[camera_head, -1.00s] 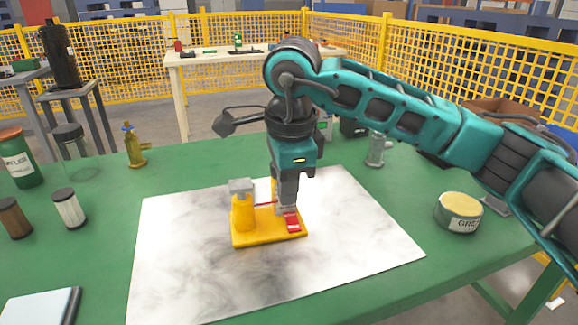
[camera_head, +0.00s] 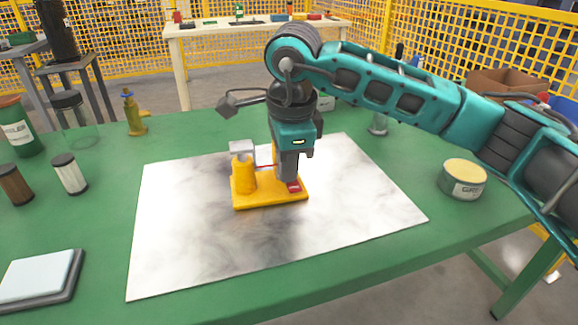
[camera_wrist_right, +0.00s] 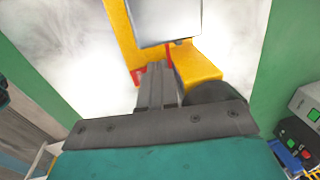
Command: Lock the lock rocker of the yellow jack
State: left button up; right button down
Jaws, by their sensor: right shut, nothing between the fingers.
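The yellow jack (camera_head: 270,200) stands upright on the pale marbled mat, with a grey block on its short column at left. Its red lock rocker (camera_head: 294,187) sits on the right part of the base, partly hidden by my right gripper (camera_head: 287,179). The right gripper points down, shut and empty, with its tips right at the rocker; I cannot tell whether they touch it. In the right wrist view the shut fingers (camera_wrist_right: 158,75) reach between yellow parts of the jack (camera_wrist_right: 203,66), with a bit of red beside them. My left gripper is out of view.
The mat (camera_head: 340,230) lies on a green table (camera_head: 350,295) and is clear around the jack. A grease tin (camera_head: 463,180) stands at right. Filters (camera_head: 69,174), a brass fitting (camera_head: 134,115) and a notepad (camera_head: 40,277) are at left.

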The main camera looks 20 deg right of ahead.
aim_at(293, 189)
jog(key=shift+s+f, duration=0.2)
jog(key=shift+f, duration=0.35)
jog(key=shift+s, duration=0.15)
jog(key=shift+s+r, duration=0.1)
jog(key=shift+s, duration=0.5)
jog(key=shift+r, duration=0.15)
notch_tip(293, 189, up, 8)
jog(key=p, duration=0.5)
jog(key=shift+s+r, duration=0.25)
jog(key=shift+s, duration=0.15)
